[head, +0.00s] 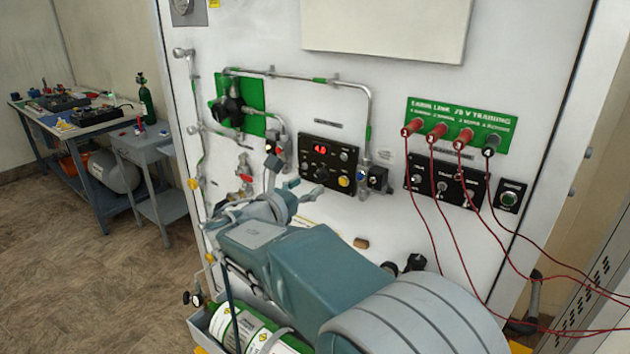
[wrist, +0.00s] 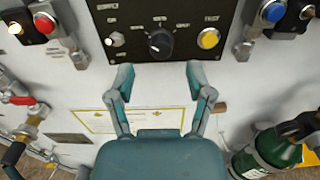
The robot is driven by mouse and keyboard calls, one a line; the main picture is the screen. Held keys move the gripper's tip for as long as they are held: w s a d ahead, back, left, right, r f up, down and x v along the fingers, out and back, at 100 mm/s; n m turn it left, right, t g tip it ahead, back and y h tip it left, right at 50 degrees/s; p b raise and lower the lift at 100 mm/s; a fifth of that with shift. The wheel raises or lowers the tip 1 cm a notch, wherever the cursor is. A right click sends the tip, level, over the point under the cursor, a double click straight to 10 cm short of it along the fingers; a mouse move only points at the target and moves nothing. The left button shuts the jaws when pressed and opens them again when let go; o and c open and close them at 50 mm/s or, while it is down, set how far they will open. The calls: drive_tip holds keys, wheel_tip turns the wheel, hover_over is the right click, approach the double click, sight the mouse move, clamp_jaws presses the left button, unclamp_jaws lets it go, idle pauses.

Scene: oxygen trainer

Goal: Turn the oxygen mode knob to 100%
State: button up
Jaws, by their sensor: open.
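The mode knob (wrist: 160,43) is a round black dial on a black control panel (head: 330,163). In the wrist view it sits at the panel's lower middle, with small white labels around it. A pale mark shows on its face, but I cannot read which label it points to. My gripper (wrist: 160,74) is open and empty, its two teal fingers spread left and right just below the knob in the picture, apart from it. In the head view my gripper (head: 289,174) is in front of the panel's lower left.
A yellow button (wrist: 208,39) is right of the knob and a toggle switch (wrist: 115,39) is left. Valves with red (wrist: 44,24) and blue (wrist: 273,12) caps flank the panel. A green cylinder (wrist: 265,152) stands low right. Red cables (head: 462,235) hang farther right.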

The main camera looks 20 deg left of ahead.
sight(316, 179)
drive_tip(key=shift+x, duration=1.75)
clamp_jaws()
drive_tip(key=m, duration=0.5)
drive_tip(key=shift+a+m, duration=0.1)
drive_tip(key=shift+m, duration=0.2)
drive_tip(key=m, duration=0.4)
drive_tip(key=shift+m, duration=0.7)
drive_tip(key=shift+f, duration=0.1)
unclamp_jaws()
